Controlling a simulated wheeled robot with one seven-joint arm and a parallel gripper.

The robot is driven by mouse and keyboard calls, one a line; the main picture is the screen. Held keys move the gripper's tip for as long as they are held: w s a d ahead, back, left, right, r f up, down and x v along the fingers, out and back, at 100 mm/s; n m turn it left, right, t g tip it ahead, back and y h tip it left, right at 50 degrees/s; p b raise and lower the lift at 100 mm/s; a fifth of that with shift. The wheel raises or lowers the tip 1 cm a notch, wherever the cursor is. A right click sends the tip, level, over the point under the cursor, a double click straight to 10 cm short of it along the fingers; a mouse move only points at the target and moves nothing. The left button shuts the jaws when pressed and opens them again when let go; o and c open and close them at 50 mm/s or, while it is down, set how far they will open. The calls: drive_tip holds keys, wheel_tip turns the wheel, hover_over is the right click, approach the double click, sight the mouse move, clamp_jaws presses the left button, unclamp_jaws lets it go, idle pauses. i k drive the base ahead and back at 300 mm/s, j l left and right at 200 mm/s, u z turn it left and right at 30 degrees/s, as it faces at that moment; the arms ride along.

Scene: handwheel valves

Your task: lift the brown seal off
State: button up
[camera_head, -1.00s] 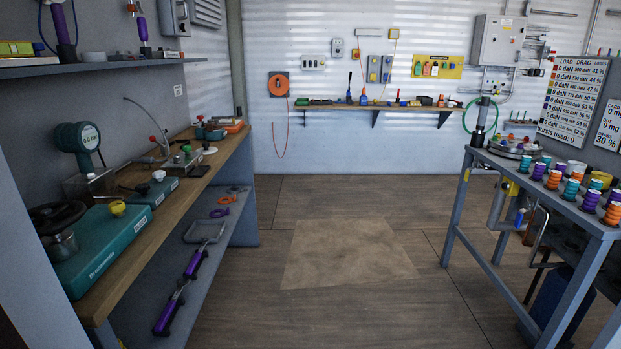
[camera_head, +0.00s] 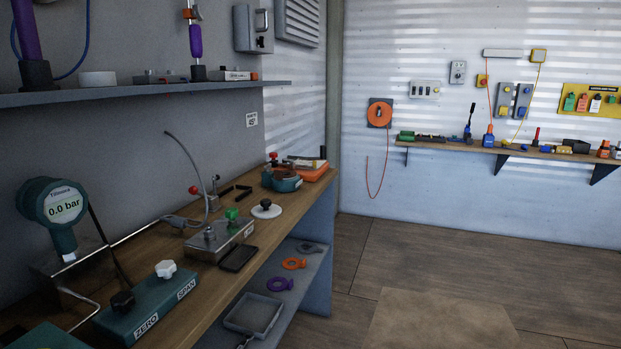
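I cannot make out a brown seal in this view. The bench on the left (camera_head: 215,297) bears a teal box marked ZERO and SPAN (camera_head: 150,308), with a black knob (camera_head: 122,302) and a white knob (camera_head: 166,269). Behind it stands a teal gauge reading 0.0 bar (camera_head: 53,204). Farther along is a metal block (camera_head: 222,240) with a green knob (camera_head: 232,214) and a grey knob. A white disc with a black knob (camera_head: 266,209) lies beyond it. My gripper is not in view.
A shelf (camera_head: 150,92) runs above the bench. A lower shelf (camera_head: 296,283) holds a grey tray (camera_head: 252,314), a purple ring (camera_head: 280,284) and an orange ring (camera_head: 294,264). The wooden floor (camera_head: 350,318) to the right is clear. A wall shelf (camera_head: 520,152) with tools is at the back.

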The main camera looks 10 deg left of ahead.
sight(278, 173)
drive_tip(key=i+u, duration=0.4)
drive_tip(key=i+l+u, duration=0.1)
drive_tip(key=i+u, duration=0.3)
drive_tip(key=i, duration=0.2)
drive_tip(key=l+u, duration=0.15)
drive_tip(key=u, duration=0.4)
drive_tip(key=i+l+u, duration=0.25)
drive_tip(key=l, duration=0.15)
drive_tip(key=l+u, duration=0.2)
drive_tip(key=l, duration=0.2)
drive_tip(key=i+l+u, duration=0.25)
drive_tip(key=l, duration=0.2)
drive_tip(key=k, duration=0.1)
